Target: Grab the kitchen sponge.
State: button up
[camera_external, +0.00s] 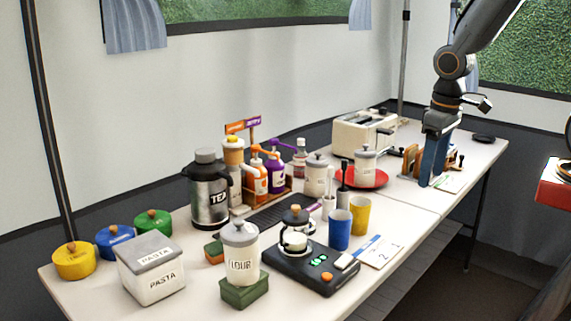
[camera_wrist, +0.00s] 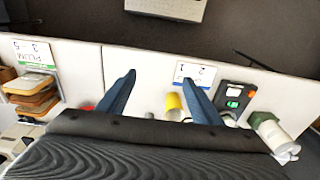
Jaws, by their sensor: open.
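A small block with a green top and orange side, which looks like the kitchen sponge (camera_external: 214,250), lies on the table left of the flour canister (camera_external: 240,255) in the external view. The canister stands on a green block (camera_external: 244,290). I cannot make out the sponge in the wrist view. My gripper (camera_external: 434,180) is open and empty, with blue fingers pointing down at the table's right part, far from the sponge. In the wrist view my gripper (camera_wrist: 158,78) shows its fingers spread apart over the table's edge.
A black scale (camera_external: 305,268) with a glass pot, blue cup (camera_external: 340,230) and yellow cup (camera_external: 360,216) stand between my gripper and the sponge. A tea dispenser (camera_external: 208,190), pasta box (camera_external: 151,268), red plate (camera_external: 371,178) and toaster (camera_external: 362,132) crowd the table.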

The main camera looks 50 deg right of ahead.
notch_tip(320, 180, up, 5)
jog(key=n+y+b, duration=0.3)
jog(key=n+y, duration=0.1)
jog(key=n, duration=1.1)
send_over(220, 245)
jog(key=d, duration=0.3)
jog(key=f, duration=1.3)
jog(key=shift+s+d+f, duration=0.1)
jog(key=shift+s+f, duration=0.15)
jog(key=shift+s, duration=0.05)
jog(key=shift+p+x, duration=1.15)
jog(key=shift+x, duration=2.75)
jog(key=c, duration=1.1)
